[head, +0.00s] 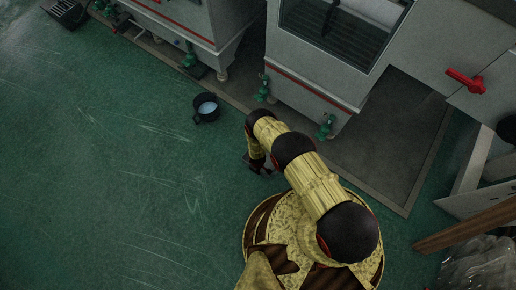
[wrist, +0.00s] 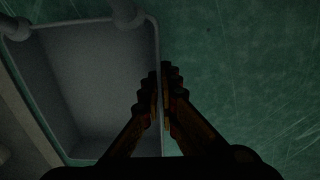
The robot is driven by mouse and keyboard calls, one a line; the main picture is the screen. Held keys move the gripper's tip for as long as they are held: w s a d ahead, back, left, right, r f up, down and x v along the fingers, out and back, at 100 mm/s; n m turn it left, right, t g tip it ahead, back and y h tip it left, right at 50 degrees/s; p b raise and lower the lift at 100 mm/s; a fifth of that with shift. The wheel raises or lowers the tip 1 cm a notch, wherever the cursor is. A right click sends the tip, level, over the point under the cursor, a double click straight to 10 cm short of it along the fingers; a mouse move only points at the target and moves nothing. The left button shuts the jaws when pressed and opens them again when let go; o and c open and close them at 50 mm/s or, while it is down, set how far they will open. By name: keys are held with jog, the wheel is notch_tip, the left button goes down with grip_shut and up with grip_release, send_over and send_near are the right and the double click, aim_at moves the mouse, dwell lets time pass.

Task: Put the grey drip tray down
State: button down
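The grey drip tray (wrist: 95,75) fills the left of the wrist view, a deep, empty-looking box with rounded corners. My gripper (wrist: 162,92) has one finger on each side of the tray's right wall and appears shut on it. The wall runs between the fingertips. In the head view my gripper (head: 257,165) is low, left of my arm, and its fingers are too small and dark to read. I cannot make out the tray there. I cannot tell whether the tray touches the floor.
Green floor (head: 100,170) is open to the left. A black bucket with pale liquid (head: 206,108) stands beyond my gripper. Machines with green valves (head: 326,127) line the back. A wooden beam (head: 466,227) and clear plastic wrap (head: 485,265) lie at right.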

jog(key=shift+w+d+f+b, duration=0.15)
jog(key=shift+w+f+b, duration=0.15)
jog(key=shift+f+b, duration=0.9)
jog(key=shift+f, duration=0.6)
jog(key=shift+f, duration=0.15)
jog(key=c, duration=2)
grip_release()
jog(key=shift+c, duration=0.2)
